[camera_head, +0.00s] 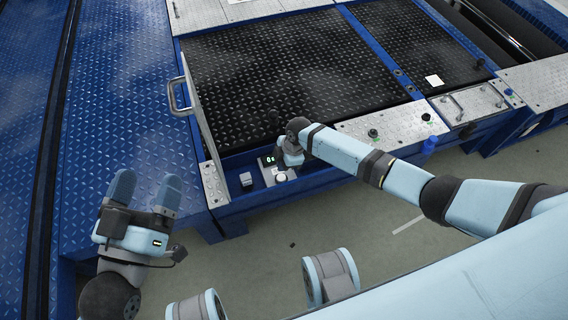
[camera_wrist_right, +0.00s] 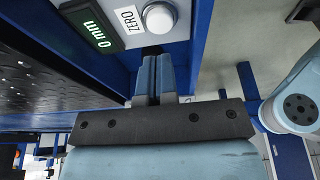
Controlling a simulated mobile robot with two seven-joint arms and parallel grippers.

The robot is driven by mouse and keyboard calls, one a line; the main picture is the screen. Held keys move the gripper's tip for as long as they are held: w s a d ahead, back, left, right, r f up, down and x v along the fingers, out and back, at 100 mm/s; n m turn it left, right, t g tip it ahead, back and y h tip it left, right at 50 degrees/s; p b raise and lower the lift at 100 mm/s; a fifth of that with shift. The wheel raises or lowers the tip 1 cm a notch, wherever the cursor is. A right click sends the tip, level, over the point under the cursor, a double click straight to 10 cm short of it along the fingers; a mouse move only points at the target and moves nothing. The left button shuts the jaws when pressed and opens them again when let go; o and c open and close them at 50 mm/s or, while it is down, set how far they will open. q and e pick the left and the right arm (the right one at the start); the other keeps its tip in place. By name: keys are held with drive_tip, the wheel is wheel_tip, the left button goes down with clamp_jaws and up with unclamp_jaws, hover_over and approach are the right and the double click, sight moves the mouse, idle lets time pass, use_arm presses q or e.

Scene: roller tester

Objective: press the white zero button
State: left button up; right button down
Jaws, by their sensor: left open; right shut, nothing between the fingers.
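The white round zero button (camera_wrist_right: 160,17) sits beside a label reading "ZERO" in the right wrist view. In the head view the button (camera_head: 281,177) shows low on the small grey control panel (camera_head: 271,170). A dark display (camera_wrist_right: 92,24) next to the label reads "0 mm". My right gripper (camera_wrist_right: 154,60) is shut and empty. Its fingertips point toward the panel just below the button in the wrist view, and whether they touch the panel cannot be told. My left gripper (camera_head: 142,190) is open and empty, left of the panel and away from it.
A raised metal plate with a handle (camera_head: 181,97) rises at the left edge of the black tread plate (camera_head: 290,80). Black knobs (camera_head: 373,133) stand on the silver ledge at right. Open floor lies in front.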

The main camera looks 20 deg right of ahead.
use_arm(q)
drive_tip(key=shift+w+a+f+g+y+p, duration=0.1)
drive_tip(key=shift+a+f+g+y+p, duration=0.3)
drive_tip(key=shift+f+p, duration=0.35)
drive_tip(key=shift+a+f+g+y+p, duration=0.3)
drive_tip(key=shift+a+f+y+p, duration=0.15)
drive_tip(key=shift+f, duration=0.35)
use_arm(e)
drive_tip(key=v, duration=0.8)
drive_tip(key=shift+r, duration=0.2)
drive_tip(key=shift+w, duration=0.1)
